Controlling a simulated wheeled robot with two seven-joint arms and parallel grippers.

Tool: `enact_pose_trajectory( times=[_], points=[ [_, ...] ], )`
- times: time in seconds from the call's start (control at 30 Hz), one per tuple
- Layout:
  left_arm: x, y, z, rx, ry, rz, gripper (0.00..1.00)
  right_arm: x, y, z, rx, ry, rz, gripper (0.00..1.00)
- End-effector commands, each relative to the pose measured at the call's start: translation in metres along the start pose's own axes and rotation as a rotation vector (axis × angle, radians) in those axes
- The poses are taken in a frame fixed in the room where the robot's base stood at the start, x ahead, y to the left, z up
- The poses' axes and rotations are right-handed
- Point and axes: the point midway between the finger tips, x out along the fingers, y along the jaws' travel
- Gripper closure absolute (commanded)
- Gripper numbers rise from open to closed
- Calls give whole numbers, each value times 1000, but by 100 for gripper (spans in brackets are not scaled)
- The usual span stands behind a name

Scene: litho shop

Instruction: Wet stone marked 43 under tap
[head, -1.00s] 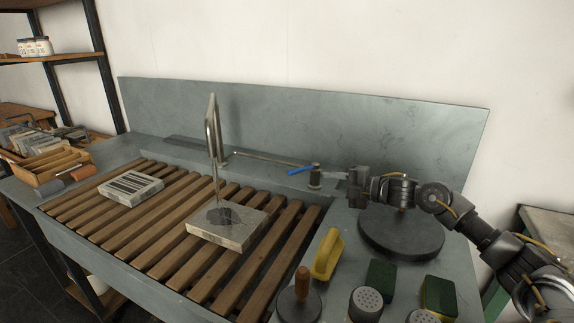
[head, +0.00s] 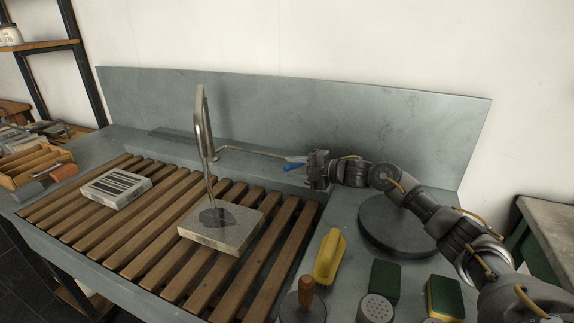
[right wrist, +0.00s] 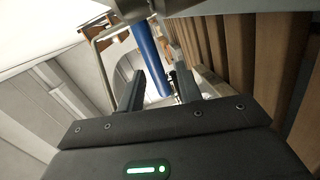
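A pale stone block (head: 240,234) lies on the slatted rack, with a dark patch on its top under the tap spout (head: 203,125). A thin stream seems to run from the spout to that patch. Any number on the block is too small to read. My right gripper (head: 307,168) is at the tap's blue lever (head: 293,168), right of the spout. In the right wrist view the blue lever (right wrist: 148,55) lies between its two fingers, which stand apart with a gap beside it. My left gripper is not in view.
The wooden slats (head: 150,240) span the sink. Another block with dark stripes (head: 115,187) lies at the left. A round dark disc (head: 395,225), a yellow-handled tool (head: 328,258), sponges (head: 443,298) and shakers (head: 375,308) stand at the right. A backsplash (head: 300,115) rises behind.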

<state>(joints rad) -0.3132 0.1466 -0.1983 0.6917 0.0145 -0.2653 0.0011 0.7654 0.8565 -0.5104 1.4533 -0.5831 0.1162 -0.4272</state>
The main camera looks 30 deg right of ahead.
Motion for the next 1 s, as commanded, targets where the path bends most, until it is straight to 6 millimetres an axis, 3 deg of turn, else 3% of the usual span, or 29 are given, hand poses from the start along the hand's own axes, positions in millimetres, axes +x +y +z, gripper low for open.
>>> enact_pose_trajectory(
  times=[0.2,0.57,0.83,1.0],
  points=[
    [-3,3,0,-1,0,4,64,25,0,0,2,1,0,65],
    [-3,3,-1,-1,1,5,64,29,0,-1,-1,2,-1,65],
    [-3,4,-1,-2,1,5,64,29,0,-1,0,2,-1,100],
    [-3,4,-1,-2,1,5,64,29,0,0,0,2,-1,100]
  ],
)
